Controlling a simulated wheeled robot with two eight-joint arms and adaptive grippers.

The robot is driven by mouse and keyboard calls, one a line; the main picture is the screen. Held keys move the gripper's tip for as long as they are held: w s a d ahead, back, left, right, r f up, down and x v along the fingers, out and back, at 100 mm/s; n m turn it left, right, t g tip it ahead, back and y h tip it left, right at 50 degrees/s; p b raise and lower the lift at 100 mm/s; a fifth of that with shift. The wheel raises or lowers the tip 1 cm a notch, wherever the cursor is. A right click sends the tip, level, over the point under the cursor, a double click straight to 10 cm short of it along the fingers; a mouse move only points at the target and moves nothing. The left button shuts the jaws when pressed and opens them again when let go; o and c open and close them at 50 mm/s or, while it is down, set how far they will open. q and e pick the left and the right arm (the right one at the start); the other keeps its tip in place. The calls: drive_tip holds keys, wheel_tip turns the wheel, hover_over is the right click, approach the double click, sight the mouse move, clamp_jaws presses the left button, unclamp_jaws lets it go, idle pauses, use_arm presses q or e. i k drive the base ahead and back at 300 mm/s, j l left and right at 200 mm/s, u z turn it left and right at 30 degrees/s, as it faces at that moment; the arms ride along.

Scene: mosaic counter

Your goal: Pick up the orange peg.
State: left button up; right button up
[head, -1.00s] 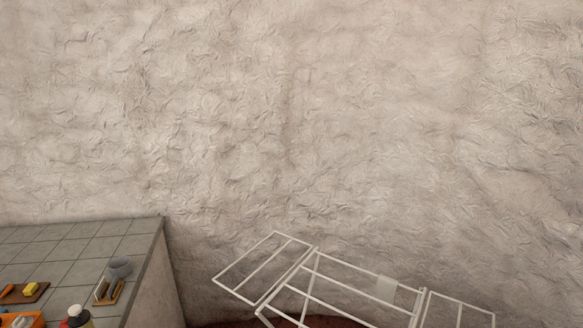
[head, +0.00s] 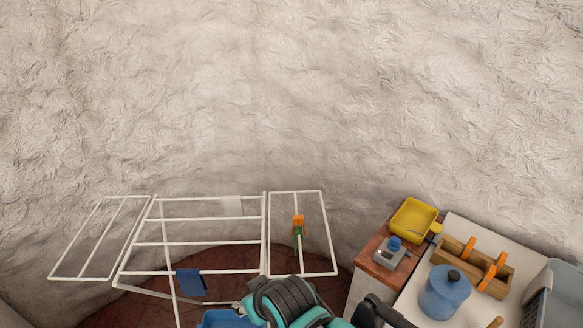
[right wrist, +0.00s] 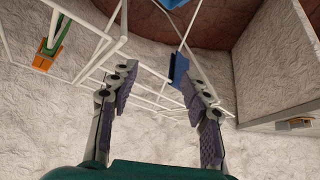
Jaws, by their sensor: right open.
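An orange peg (head: 298,221) sits on the right-hand wing of the white drying rack (head: 265,232), with a green peg (head: 298,239) touching or just beside it. In the right wrist view the orange peg (right wrist: 42,62) is at the upper left, with the green peg (right wrist: 56,36) by it. My right gripper (right wrist: 160,80) is open and empty, with its fingers spread in front of the rack bars. The orange peg lies outside its jaws, to the left in that view. In the head view my right arm rises at the bottom, below the pegs. My left gripper is not in view.
A blue cloth (head: 191,282) hangs on the rack; a blue object (head: 222,319) is partly visible below. At right, a counter (head: 412,295) holds a blue pot (head: 446,292), a wooden box (head: 473,266) with orange parts, a yellow tray (head: 413,220) and a grey basket (head: 560,300).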

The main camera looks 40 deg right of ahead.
sight(490, 272)
drive_tip(key=z, duration=2.95)
drive_tip(key=u, duration=2.65)
drive_tip(key=z, duration=2.65)
drive_tip(key=i+l+u, duration=0.2)
drive_tip(key=i, duration=0.25)
drive_tip(key=l, duration=0.1)
